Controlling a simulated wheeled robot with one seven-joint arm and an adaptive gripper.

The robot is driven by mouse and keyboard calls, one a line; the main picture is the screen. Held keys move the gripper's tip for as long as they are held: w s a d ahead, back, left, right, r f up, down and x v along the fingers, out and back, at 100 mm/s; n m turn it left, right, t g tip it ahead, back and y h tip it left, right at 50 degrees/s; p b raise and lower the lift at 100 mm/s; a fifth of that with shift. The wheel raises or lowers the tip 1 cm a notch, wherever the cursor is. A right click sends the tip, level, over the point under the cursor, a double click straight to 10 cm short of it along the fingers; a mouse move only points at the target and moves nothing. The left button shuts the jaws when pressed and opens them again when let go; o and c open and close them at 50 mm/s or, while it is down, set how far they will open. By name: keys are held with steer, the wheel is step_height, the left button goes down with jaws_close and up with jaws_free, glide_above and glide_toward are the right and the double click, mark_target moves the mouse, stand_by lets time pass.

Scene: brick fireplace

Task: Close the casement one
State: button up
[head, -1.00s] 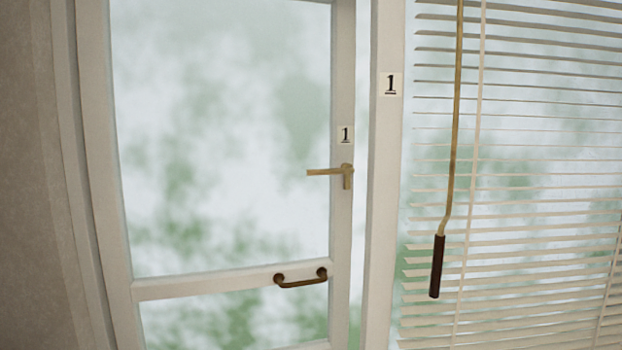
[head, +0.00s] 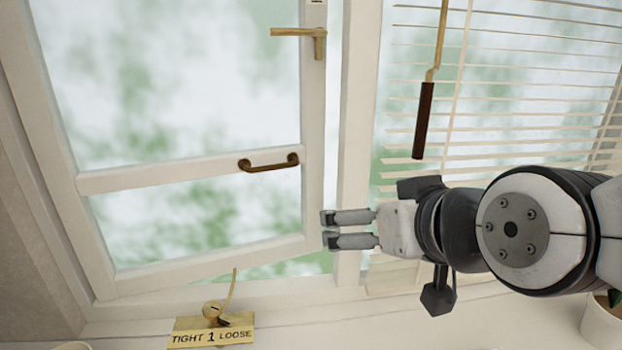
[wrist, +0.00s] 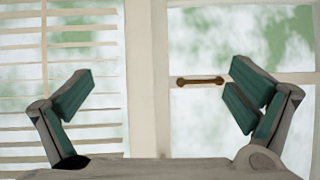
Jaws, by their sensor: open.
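Casement one (head: 312,190) is the white glazed leaf at left in the head view. It stands ajar, hinged at its left, with a bright gap beside the post and a wedge-shaped gap under its bottom rail. It bears a brass lever handle (head: 318,42), pointing left, and a brown pull (head: 268,163) on the cross rail; the pull also shows in the wrist view (wrist: 200,81). My gripper (head: 325,229) is open and empty. In the head view its fingertips overlap the leaf's lower right edge; whether they touch is unclear.
A brass fitting marked "TIGHT 1 LOOSE" (head: 211,331) with a knob and rod sits at the sill below the leaf. The white post (head: 361,120) and slatted blind (head: 500,110) with its dark-ended wand (head: 423,120) stand right. A pot (head: 602,322) is at the lower right.

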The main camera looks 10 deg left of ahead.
mark_target(274, 168)
steer(key=shift+w+a+n+t+y+b, duration=0.7)
steer(key=shift+w+a+t+y+b, duration=1.6)
steer(key=shift+a, duration=3.65)
steer(key=shift+t+h, duration=0.3)
steer(key=shift+h, duration=0.2)
steer(key=x, duration=0.4)
steer(key=b+x, duration=0.1)
steer(key=x, duration=0.9)
steer(key=shift+w+d, duration=0.1)
steer(key=shift+d, duration=0.25)
